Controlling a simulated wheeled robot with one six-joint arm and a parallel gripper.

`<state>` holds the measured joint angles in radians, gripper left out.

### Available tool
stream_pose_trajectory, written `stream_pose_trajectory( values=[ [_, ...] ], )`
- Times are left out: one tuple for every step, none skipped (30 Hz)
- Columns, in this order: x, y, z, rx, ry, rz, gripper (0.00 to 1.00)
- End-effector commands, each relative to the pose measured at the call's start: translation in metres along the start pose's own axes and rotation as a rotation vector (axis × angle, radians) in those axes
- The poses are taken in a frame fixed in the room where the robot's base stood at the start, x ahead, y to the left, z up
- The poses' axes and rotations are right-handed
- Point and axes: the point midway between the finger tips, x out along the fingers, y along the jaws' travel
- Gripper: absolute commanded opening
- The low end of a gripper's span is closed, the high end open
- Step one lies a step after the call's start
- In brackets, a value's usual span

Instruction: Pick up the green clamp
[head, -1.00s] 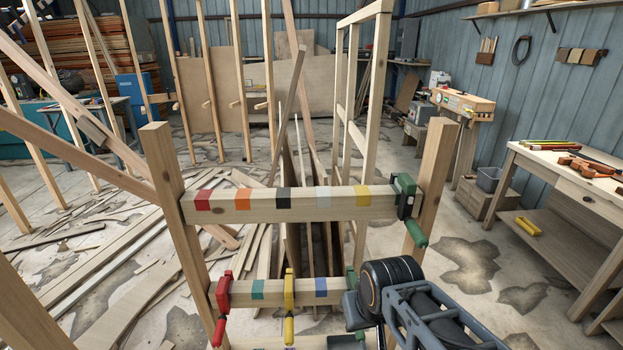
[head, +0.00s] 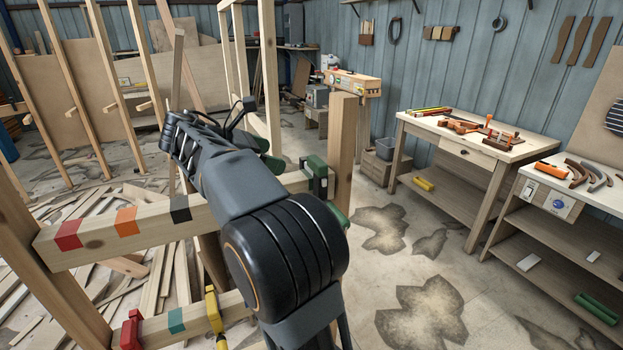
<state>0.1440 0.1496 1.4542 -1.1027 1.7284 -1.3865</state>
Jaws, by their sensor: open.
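A green clamp (head: 318,178) sits on the right end of the upper beam (head: 140,226), close to the right post. Its green handle hangs below the beam. My arm reaches up in front of the beam, with its dark end and my gripper (head: 218,128) left of this clamp and above the beam. My gripper is open. Green parts (head: 250,144) show just behind the arm near my gripper. I cannot tell whether they belong to another clamp or touch my gripper. A red clamp (head: 131,331) and a yellow clamp (head: 214,314) are on the lower beam, whose right part is hidden.
A right post (head: 341,140) stands beside the green clamp. Wood offcuts litter the floor at left. The stained floor (head: 400,270) between frame and benches is open.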

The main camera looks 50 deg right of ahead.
Motion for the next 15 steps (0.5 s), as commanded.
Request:
stream_pose_trajectory(
  values=[
    [0.004,0.003,0.004,-0.019,-0.027,-0.019,1.0],
    [0.006,0.004,0.007,-0.029,-0.041,-0.027,1.0],
    [0.011,0.004,0.01,-0.037,-0.052,-0.036,1.0],
    [0.016,0.005,0.012,-0.043,-0.06,-0.041,1.0],
    [0.021,0.005,0.013,-0.046,-0.064,-0.045,1.0],
    [0.029,0.004,0.014,-0.049,-0.067,-0.047,1.0],
    [0.034,0.004,0.015,-0.05,-0.068,-0.049,1.0],
    [0.04,0.004,0.016,-0.05,-0.068,-0.049,1.0],
    [0.047,0.003,0.016,-0.05,-0.068,-0.049,1.0],
    [0.053,0.003,0.017,-0.05,-0.068,-0.049,1.0],
    [0.058,0.003,0.017,-0.05,-0.067,-0.048,1.0],
    [0.064,0.002,0.017,-0.049,-0.067,-0.048,1.0],
    [0.068,0.003,0.018,-0.05,-0.067,-0.048,1.0],
    [0.072,0.003,0.018,-0.05,-0.066,-0.047,1.0],
    [0.076,0.002,0.018,-0.049,-0.066,-0.047,1.0]
  ],
)
